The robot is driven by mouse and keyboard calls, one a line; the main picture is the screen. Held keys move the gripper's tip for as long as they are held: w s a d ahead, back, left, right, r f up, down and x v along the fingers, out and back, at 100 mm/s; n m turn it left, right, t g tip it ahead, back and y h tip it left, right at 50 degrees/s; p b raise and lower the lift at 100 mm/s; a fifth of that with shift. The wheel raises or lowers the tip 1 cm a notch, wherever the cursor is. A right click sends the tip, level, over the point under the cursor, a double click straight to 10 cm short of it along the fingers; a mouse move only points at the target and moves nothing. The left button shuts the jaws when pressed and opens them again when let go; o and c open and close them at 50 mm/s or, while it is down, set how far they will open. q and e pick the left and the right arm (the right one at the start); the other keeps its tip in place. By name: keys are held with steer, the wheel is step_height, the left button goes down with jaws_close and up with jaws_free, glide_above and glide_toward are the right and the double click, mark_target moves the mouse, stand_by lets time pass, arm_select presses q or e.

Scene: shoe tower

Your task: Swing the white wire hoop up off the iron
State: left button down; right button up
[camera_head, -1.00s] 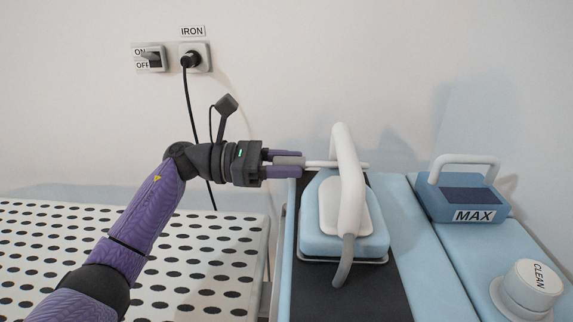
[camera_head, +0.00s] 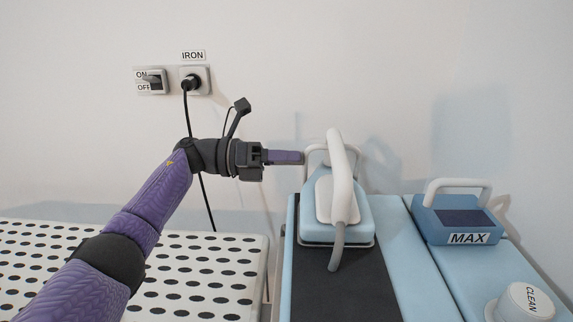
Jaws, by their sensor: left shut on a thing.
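The iron (camera_head: 355,205) is light blue with a thick white handle and stands on the dark strip of the blue-edged board. The white wire hoop (camera_head: 314,147) shows as an arch at the far end of the iron, partly hidden behind the handle. It stands up rather than lying flat. My left gripper (camera_head: 301,157) comes in from the left, its fingers shut on the hoop's left side. Where the fingers meet the wire is small and hard to see. My right gripper is out of view.
A blue box marked MAX (camera_head: 457,222) with a white handle and a white knob marked CLEAN (camera_head: 525,302) are at the right. A perforated white board (camera_head: 215,240) lies at the left. A switch (camera_head: 151,81) and plug are on the wall.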

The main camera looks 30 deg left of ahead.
arm_select(q)
steer(key=shift+w+a+r+n, duration=0.1)
steer(key=shift+w+a+n, duration=0.25)
steer(key=shift+n, duration=0.35)
steer(key=shift+d, duration=0.1)
steer(key=c, duration=0.5)
jaws_free()
steer(key=shift+w, duration=0.1)
steer(key=shift+o, duration=0.5)
steer(key=b+v, duration=0.2)
steer(key=v, duration=0.8)
